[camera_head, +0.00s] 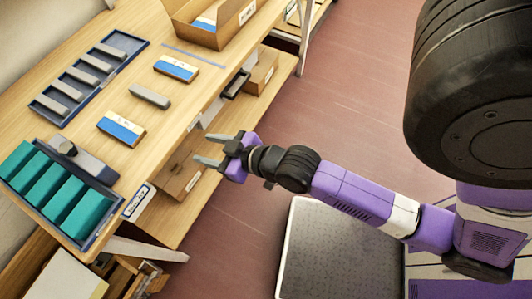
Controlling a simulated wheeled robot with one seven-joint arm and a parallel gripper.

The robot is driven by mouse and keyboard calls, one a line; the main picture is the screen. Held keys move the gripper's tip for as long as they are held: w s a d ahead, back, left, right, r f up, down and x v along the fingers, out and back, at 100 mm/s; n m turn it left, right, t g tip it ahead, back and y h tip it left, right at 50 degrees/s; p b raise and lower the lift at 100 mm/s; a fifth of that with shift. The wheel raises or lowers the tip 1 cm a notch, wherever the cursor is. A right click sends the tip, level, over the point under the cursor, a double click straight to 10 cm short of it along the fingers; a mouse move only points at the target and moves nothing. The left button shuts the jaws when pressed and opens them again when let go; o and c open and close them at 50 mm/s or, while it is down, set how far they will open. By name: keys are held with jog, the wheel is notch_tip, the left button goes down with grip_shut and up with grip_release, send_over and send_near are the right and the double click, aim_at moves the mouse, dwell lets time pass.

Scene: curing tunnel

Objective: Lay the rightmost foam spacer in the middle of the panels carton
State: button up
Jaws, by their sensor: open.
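A grey bar (149,96), which looks like a foam spacer, lies loose on the wooden table between two blue-and-white boxes. Several similar grey bars (80,75) lie in a dark blue tray (120,40) to its left. The open panels carton (228,40) stands at the table's far end, with a blue-and-white panel (204,23) partly visible inside. Its near wall hides part of its floor. My gripper (201,149) is open and empty, beyond the table's right edge, to the right of and below the loose bar in the picture.
Blue-and-white boxes (176,68) (121,128) lie on the table. A tray of teal blocks (62,190), with a grey-black object (80,160) beside them, is at the near left. A lower shelf (200,195) holds cartons (262,72).

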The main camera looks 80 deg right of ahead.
jog(key=s+a+r+n+t+y, duration=0.1)
jog(key=s+a+r, duration=0.3)
jog(key=s, duration=0.4)
jog(key=s+a+r+n+y, duration=0.1)
jog(key=s+a+r, duration=0.3)
jog(key=s, duration=0.4)
jog(key=shift+a+r+t+y, duration=0.25)
jog(key=shift+a+t+y, duration=0.15)
jog(key=shift+a, duration=0.5)
jog(key=shift+o, duration=0.5)
jog(key=shift+s+a+r, duration=0.1)
jog(key=shift+s+r, duration=0.2)
jog(key=shift+r, duration=0.1)
